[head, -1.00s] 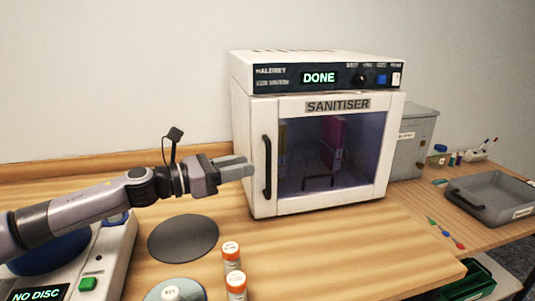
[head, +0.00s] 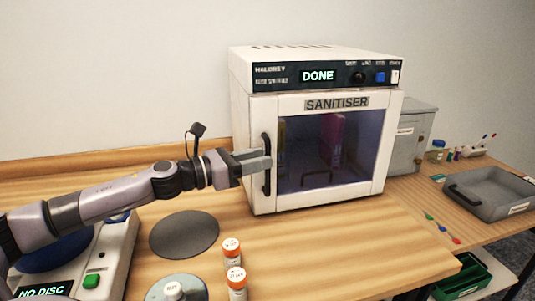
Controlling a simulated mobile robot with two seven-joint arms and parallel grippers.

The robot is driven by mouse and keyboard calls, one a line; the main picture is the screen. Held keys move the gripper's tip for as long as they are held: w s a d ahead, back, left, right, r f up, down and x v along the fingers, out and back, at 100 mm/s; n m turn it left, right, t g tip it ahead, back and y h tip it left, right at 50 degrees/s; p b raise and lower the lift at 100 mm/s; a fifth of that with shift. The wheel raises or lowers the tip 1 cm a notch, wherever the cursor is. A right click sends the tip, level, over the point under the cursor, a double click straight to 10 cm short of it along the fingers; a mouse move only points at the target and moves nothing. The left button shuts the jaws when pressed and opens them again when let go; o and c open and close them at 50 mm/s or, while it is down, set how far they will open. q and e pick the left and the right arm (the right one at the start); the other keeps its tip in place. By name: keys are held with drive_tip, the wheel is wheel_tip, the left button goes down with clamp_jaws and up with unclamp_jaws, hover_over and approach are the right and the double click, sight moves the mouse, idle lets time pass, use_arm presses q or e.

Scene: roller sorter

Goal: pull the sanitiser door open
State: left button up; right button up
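The white sanitiser (head: 240,120) stands on the wooden counter at the back. Its display reads DONE. Its glazed door (head: 375,150) is shut, with a black upright handle (head: 266,186) on the door's left side. Pink and yellow items show dimly behind the glass. My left gripper (head: 262,160) is at the middle of the handle, with its two grey fingers pointing right and a gap between them. The fingers hide the handle's middle; whether they touch it I cannot tell. My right gripper is not in view.
A dark round disc (head: 184,234) and two orange-capped bottles (head: 231,250) are on the counter before the sanitiser. A device reading NO DISC (head: 115,262) is at the lower left. A grey bin (head: 408,140) and a grey tray (head: 492,194) are at the right.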

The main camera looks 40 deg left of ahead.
use_arm(q)
drive_tip(key=shift+p+x, duration=0.75)
drive_tip(key=shift+x, duration=0.65)
clamp_jaws()
